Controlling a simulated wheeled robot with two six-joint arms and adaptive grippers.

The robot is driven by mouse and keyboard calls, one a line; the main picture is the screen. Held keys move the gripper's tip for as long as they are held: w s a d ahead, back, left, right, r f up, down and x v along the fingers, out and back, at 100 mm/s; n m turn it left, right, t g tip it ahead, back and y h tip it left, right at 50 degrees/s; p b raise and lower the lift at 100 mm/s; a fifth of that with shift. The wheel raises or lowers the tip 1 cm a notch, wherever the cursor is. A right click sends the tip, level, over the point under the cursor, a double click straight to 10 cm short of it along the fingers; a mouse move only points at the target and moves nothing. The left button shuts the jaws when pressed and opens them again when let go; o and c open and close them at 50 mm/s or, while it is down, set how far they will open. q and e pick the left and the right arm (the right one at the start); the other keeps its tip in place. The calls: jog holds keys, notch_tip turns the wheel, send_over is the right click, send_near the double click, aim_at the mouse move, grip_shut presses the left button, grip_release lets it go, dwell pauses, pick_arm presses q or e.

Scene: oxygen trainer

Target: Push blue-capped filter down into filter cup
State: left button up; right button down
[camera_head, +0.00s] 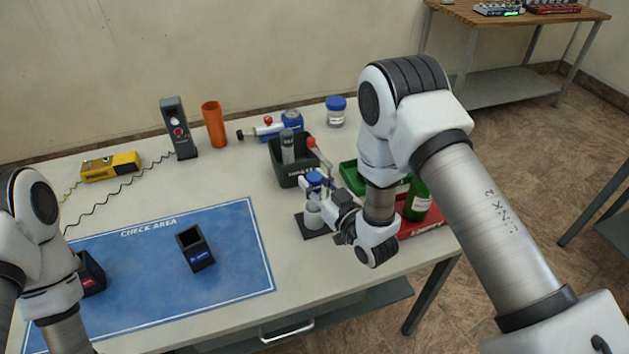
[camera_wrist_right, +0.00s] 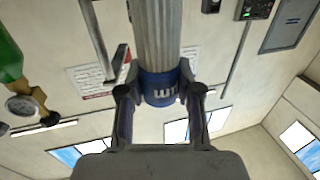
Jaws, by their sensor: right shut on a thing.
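The blue-capped filter (camera_head: 315,179) is upright at the stand near the table's right side. In the right wrist view its blue cap (camera_wrist_right: 160,88) sits between the fingers, with the pale ribbed body (camera_wrist_right: 158,35) beyond it. My right gripper (camera_head: 325,190) is shut on the cap from the right side. The pale filter cup (camera_head: 312,213) stands on a dark base (camera_head: 313,231) directly below the filter. The gripper partly hides this spot, and I cannot tell how deep the filter sits. My left gripper is out of view; only its arm shows at the left.
A dark bin (camera_head: 290,174) with a grey cylinder stands behind the stand. A green bottle (camera_head: 418,200) and a red tray (camera_head: 420,230) are to the right. The blue check area mat (camera_head: 235,255) lies left, with a small black box (camera_head: 195,249) on it.

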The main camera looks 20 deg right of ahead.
jog(key=shift+f+b, duration=0.5)
jog(key=shift+f, duration=0.2)
jog(key=c, duration=0.7)
grip_release()
jog(key=v, duration=0.7)
jog(key=shift+s+d, duration=0.1)
jog(key=shift+s, duration=0.15)
